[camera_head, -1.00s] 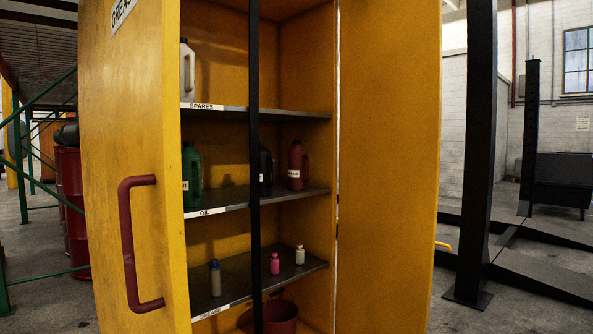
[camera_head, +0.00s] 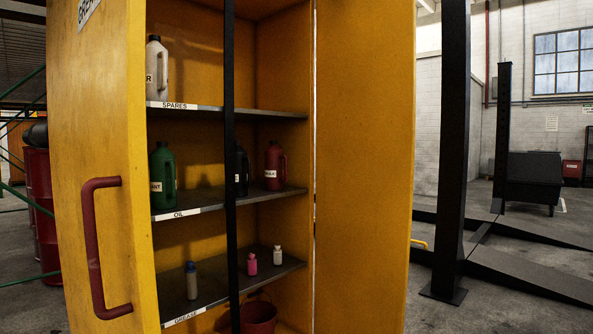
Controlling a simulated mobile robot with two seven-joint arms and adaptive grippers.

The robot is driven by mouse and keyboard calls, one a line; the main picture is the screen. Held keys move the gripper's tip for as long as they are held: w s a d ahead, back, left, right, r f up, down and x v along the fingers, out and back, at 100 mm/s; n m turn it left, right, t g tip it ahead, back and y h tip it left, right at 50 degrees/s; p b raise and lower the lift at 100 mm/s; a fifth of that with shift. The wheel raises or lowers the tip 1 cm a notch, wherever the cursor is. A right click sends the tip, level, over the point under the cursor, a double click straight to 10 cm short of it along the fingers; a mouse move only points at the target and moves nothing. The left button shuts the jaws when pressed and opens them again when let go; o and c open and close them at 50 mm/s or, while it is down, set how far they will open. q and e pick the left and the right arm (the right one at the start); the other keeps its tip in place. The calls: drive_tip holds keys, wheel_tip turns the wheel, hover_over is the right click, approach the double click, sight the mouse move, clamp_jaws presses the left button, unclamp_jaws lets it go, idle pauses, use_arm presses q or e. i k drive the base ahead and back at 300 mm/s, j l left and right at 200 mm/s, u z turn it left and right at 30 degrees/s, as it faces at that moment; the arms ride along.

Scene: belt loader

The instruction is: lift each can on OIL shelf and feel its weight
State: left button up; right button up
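The OIL shelf (camera_head: 205,199) is the middle shelf of an open yellow cabinet. On it stand a green can (camera_head: 163,176) at the left, a black can (camera_head: 241,172) partly hidden behind a black vertical bar, and a dark red can (camera_head: 275,166) at the right. All are upright. Neither of my grippers shows in the head view.
A black vertical bar (camera_head: 229,130) crosses the cabinet front. The door with a red handle (camera_head: 92,250) stands at the left. The SPARES shelf (camera_head: 215,110) holds a pale can (camera_head: 156,68). The GREASE shelf (camera_head: 215,292) holds small bottles. A black post (camera_head: 452,150) stands right.

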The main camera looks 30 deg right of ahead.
sight(274, 157)
drive_tip(key=l+z, duration=0.4)
drive_tip(key=i+l+z, duration=0.2)
drive_tip(key=l+z, duration=0.15)
drive_tip(key=i+l+z, duration=0.1)
drive_tip(key=l, duration=0.3)
drive_tip(key=i+l, duration=0.2)
drive_tip(key=l, duration=0.2)
drive_tip(key=i+l+z, duration=0.15)
drive_tip(key=l, duration=0.25)
